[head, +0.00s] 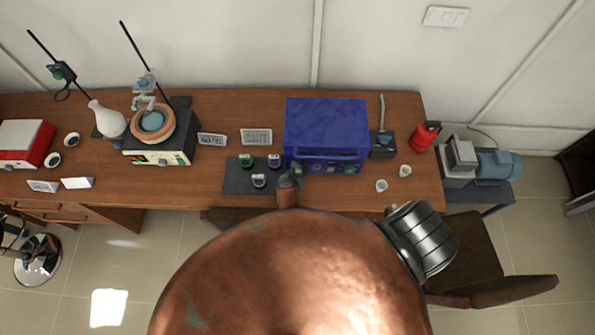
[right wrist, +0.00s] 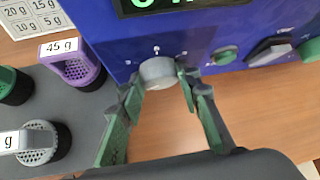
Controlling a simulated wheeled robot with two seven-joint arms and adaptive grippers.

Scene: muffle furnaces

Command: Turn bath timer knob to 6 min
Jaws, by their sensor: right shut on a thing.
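The blue bath (head: 325,112) stands on the wooden bench, and its front panel (right wrist: 120,45) fills the upper part of the right wrist view. A grey round knob (right wrist: 157,72) sits on that panel below a partly cut-off display (right wrist: 165,5) with green digits. Small white marks show above the knob. My right gripper (right wrist: 161,84) has its two green-and-grey fingers on either side of the knob and is shut on it. In the head view the right gripper (head: 292,172) is at the bath's lower left front. The left gripper is not in view.
A dark mat (head: 234,182) with several labelled cups lies left of the gripper; a purple cup (right wrist: 82,68) reads 45 g. Another green knob (right wrist: 224,56) is right of the gripped one. Two small cups (head: 381,186) stand on the right. A chair (head: 470,265) stands in front.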

